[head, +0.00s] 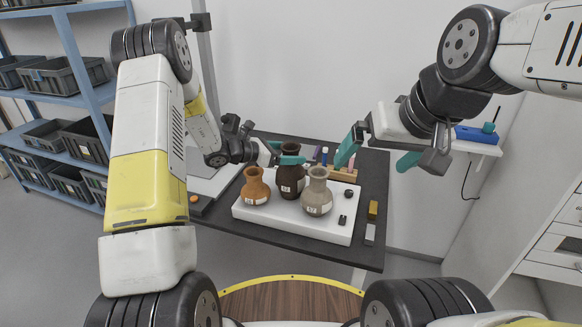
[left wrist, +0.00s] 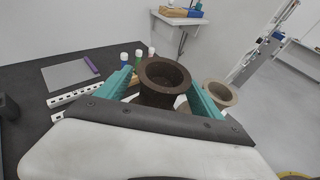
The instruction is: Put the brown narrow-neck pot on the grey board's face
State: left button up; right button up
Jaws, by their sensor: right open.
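The brown narrow-neck pot (head: 291,180) is dark and stands upright among the pots at the white slab. In the left wrist view its round mouth (left wrist: 165,76) lies between my fingers. My left gripper (head: 284,153) has its teal fingers on both sides of the pot's neck and appears shut on it; it also shows in the left wrist view (left wrist: 160,92). My right gripper (head: 380,152) is open and empty, above and right of the pots. A flat grey board (left wrist: 70,75) lies on the dark table in the left wrist view, with a purple stick at its edge.
An orange-brown pot (head: 255,188) and a beige pot (head: 317,194) stand close beside the brown pot on the white slab (head: 290,224). Small bottles (left wrist: 138,55) and a scale bar (left wrist: 75,97) are near the grey board. Blue shelving (head: 75,60) stands left.

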pick_arm(q)
grip_shut()
jog(key=shift+r, duration=0.1)
